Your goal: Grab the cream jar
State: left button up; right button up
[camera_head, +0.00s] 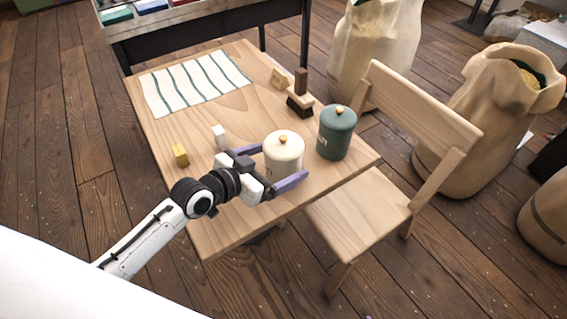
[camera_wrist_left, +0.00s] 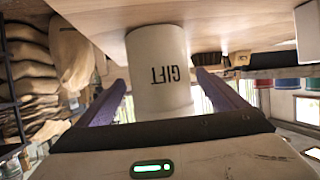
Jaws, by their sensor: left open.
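The cream jar (camera_head: 284,150) stands upright on the wooden table (camera_head: 215,228), with a cream lid and a small tan knob. My left gripper (camera_head: 277,167) is open, with its two purple fingers on either side of the jar. My right gripper is not in view.
A dark green jar (camera_head: 336,134) stands just right of the cream jar. Small white (camera_head: 219,136) and yellow (camera_head: 180,155) blocks, a dark-bristled brush (camera_head: 300,103) and a striped cloth (camera_head: 195,84) lie on the table. A wooden chair (camera_head: 372,197) stands against its right side.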

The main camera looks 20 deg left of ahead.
pick_arm(q)
jog(key=shift+x, duration=0.9)
jog(key=shift+c, duration=0.3)
jog(key=c, duration=1.1)
jog(key=shift+w+r, duration=0.1)
jog(key=shift+r, duration=0.05)
jog(key=shift+c, duration=1.4)
